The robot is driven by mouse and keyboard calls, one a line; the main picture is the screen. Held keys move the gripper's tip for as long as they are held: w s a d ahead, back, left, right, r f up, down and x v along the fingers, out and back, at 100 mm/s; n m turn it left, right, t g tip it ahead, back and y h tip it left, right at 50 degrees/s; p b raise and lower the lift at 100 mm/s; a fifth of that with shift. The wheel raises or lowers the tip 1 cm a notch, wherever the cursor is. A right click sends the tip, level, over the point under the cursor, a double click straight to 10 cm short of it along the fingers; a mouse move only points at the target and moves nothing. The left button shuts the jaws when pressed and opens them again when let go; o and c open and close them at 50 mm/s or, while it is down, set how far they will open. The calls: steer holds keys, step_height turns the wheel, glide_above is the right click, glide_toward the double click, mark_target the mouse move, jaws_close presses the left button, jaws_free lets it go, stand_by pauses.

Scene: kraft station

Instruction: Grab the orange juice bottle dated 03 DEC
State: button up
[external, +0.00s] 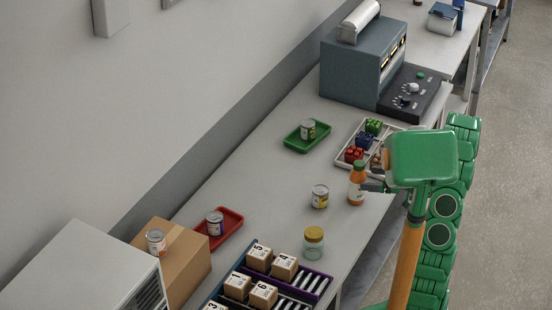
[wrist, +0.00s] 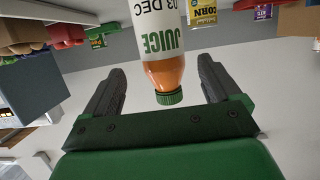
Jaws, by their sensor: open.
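In the wrist view, which is upside down, the bottle (wrist: 165,62) has a green cap end and a white label reading JUICE and 03 DEC. My gripper (external: 372,187) is at the bottle's right side in the external view. In the wrist view my gripper (wrist: 162,75) is open, with one dark finger on each side of the bottle and visible gaps between. The fingertips do not appear to touch it.
A corn can (external: 320,197) and a yellow-lidded jar (external: 313,242) stand left of the bottle. A white divided tray (external: 341,161) lies behind it. Green tray (external: 293,143), red tray (external: 231,222) and numbered boxes (external: 284,266) are farther off. Bare table lies between.

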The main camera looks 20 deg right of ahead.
mark_target(353, 178)
steer(key=shift+x, duration=3.9)
steer(key=shift+s+a+f, duration=0.1)
steer(key=shift+s+f, duration=0.05)
steer(key=c, duration=1.3)
